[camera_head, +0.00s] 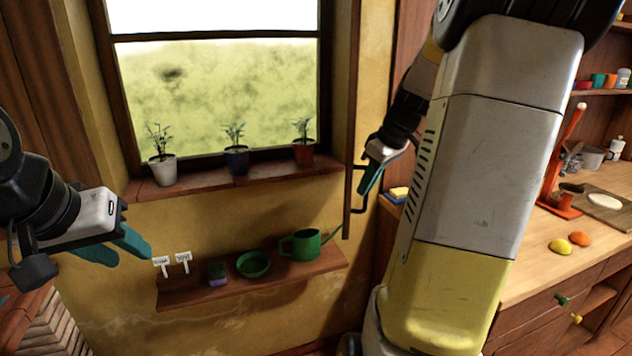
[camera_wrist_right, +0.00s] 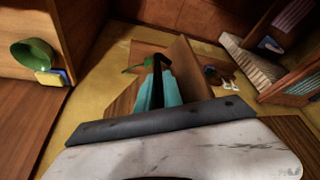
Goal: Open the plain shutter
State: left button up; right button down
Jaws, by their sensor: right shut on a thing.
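The window (camera_head: 220,90) is in the middle of the head view. A plain wooden shutter panel (camera_head: 350,110) stands at its right side, seen nearly edge-on. Its dark bar handle (camera_head: 357,205) is on the right side of that edge. My right gripper (camera_head: 369,180) is shut on the handle. In the right wrist view the black handle (camera_wrist_right: 157,68) lies between the teal fingers (camera_wrist_right: 158,93), with the wooden panel (camera_wrist_right: 183,65) just beyond. My left gripper (camera_head: 118,248) is open and empty at the left, below the sill and apart from the shutter.
Three potted plants (camera_head: 237,160) stand on the sill. A wooden counter (camera_head: 535,240) with fruit and a board is at the right. My right arm hides part of the scene.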

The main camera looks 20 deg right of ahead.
jog(key=s+d+n+g+y, duration=0.1)
jog(key=d+n, duration=0.5)
jog(key=d, duration=1.2)
jog(key=shift+g+y, duration=0.3)
jog(key=shift+g, duration=0.1)
jog(key=c, duration=1.5)
grip_release()
jog(key=v, duration=0.7)
jog(key=shift+d+r, duration=0.15)
jog(key=shift+r, duration=0.2)
